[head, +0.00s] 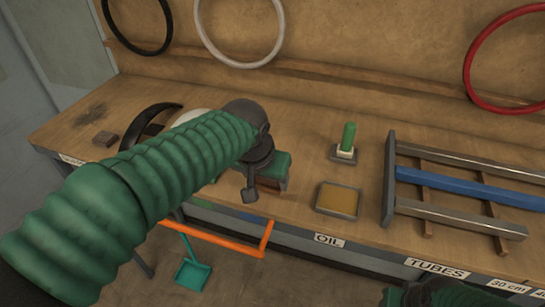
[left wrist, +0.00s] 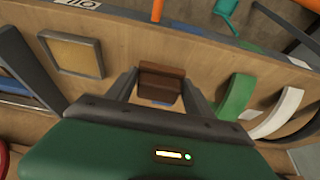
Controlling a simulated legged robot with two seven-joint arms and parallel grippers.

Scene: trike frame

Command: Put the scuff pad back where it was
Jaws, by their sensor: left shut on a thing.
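A small brown block that looks like the scuff pad (left wrist: 161,83) is between the two dark fingers of my left gripper (left wrist: 160,90) in the left wrist view. The fingers are shut on its sides. In the head view my left gripper (head: 262,190) is over the front part of the bench, left of the square tray, and largely hides the block. A similar brown block (head: 104,139) lies on the bench at the far left, near a dark smudge (head: 90,114). Of my right arm only a piece shows at the bottom right; its jaws are out of sight.
A shallow square tray with a tan inside (head: 338,200) lies near the bench's front edge. Behind it stands a green-handled item (head: 348,138) on a small base. A tube rack (head: 390,180) fills the right. Curved black (head: 150,122) and white pieces are at the left.

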